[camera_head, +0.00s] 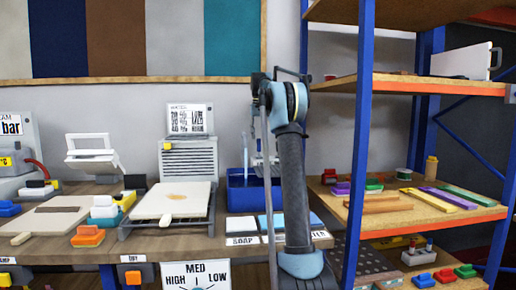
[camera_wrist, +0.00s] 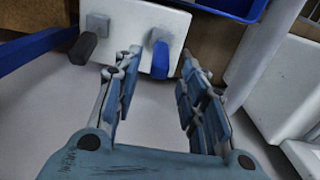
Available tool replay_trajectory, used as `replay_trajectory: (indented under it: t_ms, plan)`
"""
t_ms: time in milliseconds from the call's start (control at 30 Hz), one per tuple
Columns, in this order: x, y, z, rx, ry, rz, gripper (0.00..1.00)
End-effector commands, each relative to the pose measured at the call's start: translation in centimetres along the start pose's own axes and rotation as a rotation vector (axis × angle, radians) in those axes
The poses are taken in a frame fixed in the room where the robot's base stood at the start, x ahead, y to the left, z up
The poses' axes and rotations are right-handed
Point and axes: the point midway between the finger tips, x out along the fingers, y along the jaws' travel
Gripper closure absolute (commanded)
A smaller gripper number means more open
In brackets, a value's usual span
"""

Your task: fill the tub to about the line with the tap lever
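The blue tub (camera_head: 240,192) stands on the bench in the head view, partly hidden behind my arm. Its fill line and water level cannot be made out. A blue edge, likely the tub's (camera_wrist: 230,6), shows at the top of the wrist view. There, a white block (camera_wrist: 135,22) carries a blue lever (camera_wrist: 160,60) and a dark grey lever (camera_wrist: 83,48). I cannot tell which is the tap lever. My gripper (camera_wrist: 158,68) is open, its fingers either side of the blue lever in the picture; contact is not visible.
A white board on a rack (camera_head: 172,200) stands left of the tub. Signs, one reading SOAP (camera_head: 241,224), are at the bench front. A shelf unit with blue posts (camera_head: 360,130) stands close right of my arm. A blue bar (camera_wrist: 35,46) crosses the wrist view's left.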

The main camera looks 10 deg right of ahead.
Motion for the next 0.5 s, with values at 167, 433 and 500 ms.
replay_trajectory:
  t_ms: [167, 433, 500]
  plan:
    - [2.7, 0.0, 0.0, 0.0, 0.0, 0.0, 0.62]
    - [5.3, 0.0, 0.0, 0.0, 0.0, 0.0, 0.62]
    - [5.6, 0.0, 0.0, 0.0, 0.0, 0.0, 0.62]
